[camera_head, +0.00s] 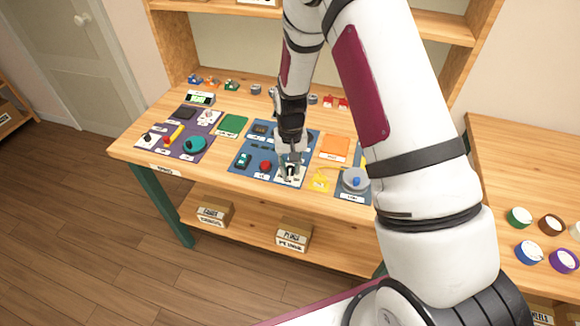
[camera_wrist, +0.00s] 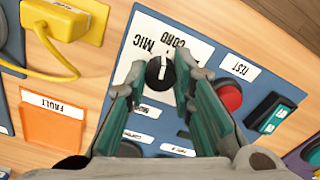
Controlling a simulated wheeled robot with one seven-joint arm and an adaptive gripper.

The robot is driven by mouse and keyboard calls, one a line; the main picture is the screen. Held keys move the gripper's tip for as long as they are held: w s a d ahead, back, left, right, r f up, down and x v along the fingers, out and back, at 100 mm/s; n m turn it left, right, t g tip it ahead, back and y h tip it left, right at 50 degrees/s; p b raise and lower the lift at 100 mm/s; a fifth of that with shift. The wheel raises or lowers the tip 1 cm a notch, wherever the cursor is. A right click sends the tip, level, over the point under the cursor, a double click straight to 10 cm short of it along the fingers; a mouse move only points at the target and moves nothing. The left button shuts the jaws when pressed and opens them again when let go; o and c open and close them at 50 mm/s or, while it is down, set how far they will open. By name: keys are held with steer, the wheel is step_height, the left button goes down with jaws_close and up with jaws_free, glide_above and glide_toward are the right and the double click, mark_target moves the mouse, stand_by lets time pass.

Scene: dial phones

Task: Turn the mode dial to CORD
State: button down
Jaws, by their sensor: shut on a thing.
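The mode dial (camera_wrist: 160,73) is a round black knob with a white pointer line, on a white plate (camera_wrist: 150,27) set in the blue panel. The plate's words MIC and CORD appear upside down in the wrist view. The pointer line runs nearly straight up in the picture, close to both words; I cannot tell which it marks exactly. My gripper (camera_wrist: 161,68) has its fingertips on either side of the dial and is shut on it. In the head view my gripper (camera_head: 290,160) reaches down to the front of the blue panel (camera_head: 258,148), mostly covering the dial.
On the blue panel, a red button (camera_wrist: 229,96) labelled TEST and a green-and-black switch (camera_wrist: 270,115) sit beside the dial. A yellow plug with a cord (camera_wrist: 62,20) and an orange FAULT plate (camera_wrist: 52,125) lie to the left in the wrist view. A purple panel (camera_head: 160,143) is further left on the bench.

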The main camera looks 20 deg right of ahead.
mark_target(290, 169)
steer(key=shift+m, duration=1)
steer(key=c, duration=1.4)
jaws_free()
steer(key=shift+o, duration=0.2)
step_height(290, 169, up, 12)
